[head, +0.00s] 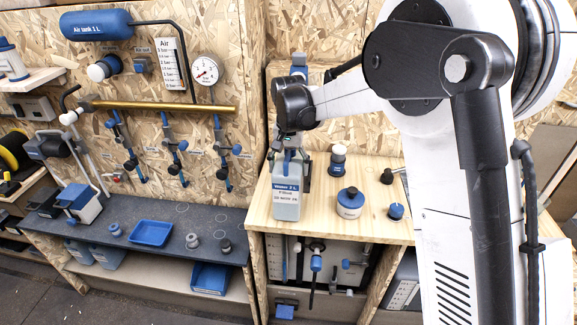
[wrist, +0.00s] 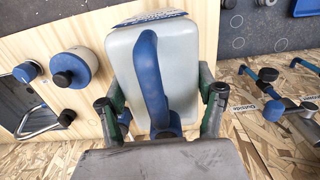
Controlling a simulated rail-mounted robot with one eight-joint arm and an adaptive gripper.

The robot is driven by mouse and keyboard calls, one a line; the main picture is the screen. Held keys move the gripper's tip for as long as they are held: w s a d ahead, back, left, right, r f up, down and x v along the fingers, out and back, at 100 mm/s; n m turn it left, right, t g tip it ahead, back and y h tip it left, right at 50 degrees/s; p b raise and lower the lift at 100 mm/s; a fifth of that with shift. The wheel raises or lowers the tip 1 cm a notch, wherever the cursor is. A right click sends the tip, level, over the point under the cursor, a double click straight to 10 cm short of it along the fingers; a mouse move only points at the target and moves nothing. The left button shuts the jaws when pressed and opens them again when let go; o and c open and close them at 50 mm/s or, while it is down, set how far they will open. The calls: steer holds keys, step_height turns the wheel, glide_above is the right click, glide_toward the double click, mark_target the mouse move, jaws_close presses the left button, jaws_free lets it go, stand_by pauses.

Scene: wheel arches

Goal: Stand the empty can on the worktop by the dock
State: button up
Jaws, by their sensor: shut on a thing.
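A pale grey can (head: 287,205) with a blue top and a label reading "Water 2 L" is upright at the front left of the wooden worktop (head: 375,225). I cannot tell whether its base touches the wood. In the wrist view the can (wrist: 186,60) has a blue handle (wrist: 150,75) along its middle. My gripper (head: 290,160) is at the can's top and shut on it. In the wrist view the fingers of my gripper (wrist: 162,108) lie on either side of the can. I cannot make out which thing is the dock.
A round blue-and-white container (head: 350,203), a small blue knob (head: 396,211) and a white-topped blue piece (head: 338,160) stand right of the can. Boards with valves rise behind.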

steer(key=shift+f, duration=0.1)
steer(key=shift+f, duration=0.1)
steer(key=o, duration=1.7)
step_height(320, 180, up, 12)
steer(key=shift+r+b, duration=0.2)
steer(key=shift+b, duration=0.45)
